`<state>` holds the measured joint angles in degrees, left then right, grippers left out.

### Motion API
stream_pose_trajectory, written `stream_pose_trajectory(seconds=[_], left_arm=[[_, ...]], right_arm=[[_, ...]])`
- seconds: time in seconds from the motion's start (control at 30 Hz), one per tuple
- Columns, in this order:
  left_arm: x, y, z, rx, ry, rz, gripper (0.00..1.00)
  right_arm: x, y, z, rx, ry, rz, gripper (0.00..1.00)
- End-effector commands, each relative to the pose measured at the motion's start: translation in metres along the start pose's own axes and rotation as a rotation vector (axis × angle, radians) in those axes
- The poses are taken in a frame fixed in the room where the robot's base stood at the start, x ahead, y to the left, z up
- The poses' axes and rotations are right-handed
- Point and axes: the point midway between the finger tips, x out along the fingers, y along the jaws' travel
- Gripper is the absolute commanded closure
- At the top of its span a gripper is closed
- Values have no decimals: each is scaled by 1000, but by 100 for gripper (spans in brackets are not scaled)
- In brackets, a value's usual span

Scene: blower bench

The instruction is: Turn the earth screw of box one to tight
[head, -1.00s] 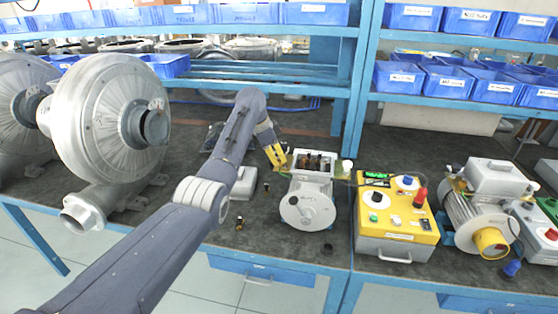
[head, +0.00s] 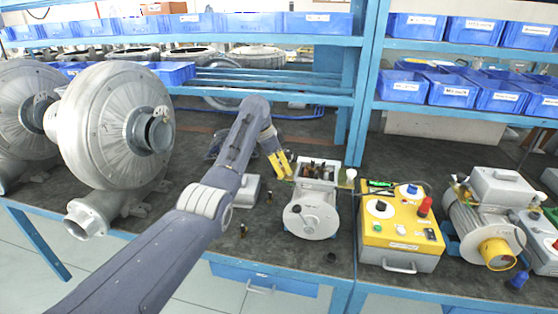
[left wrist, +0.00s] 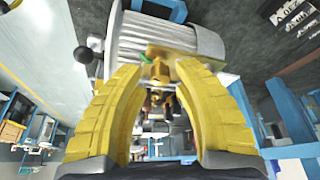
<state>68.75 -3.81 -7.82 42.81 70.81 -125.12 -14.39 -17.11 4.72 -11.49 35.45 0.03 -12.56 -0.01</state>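Box one appears to be the open terminal box (head: 318,172) on top of the grey motor (head: 311,212), with dark and brassy terminals inside. My left gripper (head: 284,166) has yellow fingers and is at the box's left side. In the left wrist view the two fingers (left wrist: 160,74) stand apart. A small brass screw-like part (left wrist: 160,71), seemingly the earth screw, shows between their tips, beside a green-yellow patch (left wrist: 152,52) on the ribbed grey housing (left wrist: 185,40). I cannot tell whether either finger touches it. My right gripper is out of view.
A yellow test unit (head: 400,230) stands right of the motor, with a second motor (head: 480,225) beyond it. Large grey blowers (head: 115,135) fill the left. Small loose parts (head: 243,230) lie on the dark bench. Blue bins (head: 455,92) line the shelves.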

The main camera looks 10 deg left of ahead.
Motion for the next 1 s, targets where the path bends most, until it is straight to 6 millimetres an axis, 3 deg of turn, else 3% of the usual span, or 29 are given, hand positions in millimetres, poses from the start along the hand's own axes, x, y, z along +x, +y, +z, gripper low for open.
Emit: stream_pose_trajectory(seconds=[0.6, 1.0], left_arm=[[-94, 0, -1, 2, 1, -2, 70], [-117, 0, 0, 1, -1, -1, 70]], right_arm=[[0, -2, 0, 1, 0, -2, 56], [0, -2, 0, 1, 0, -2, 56]])
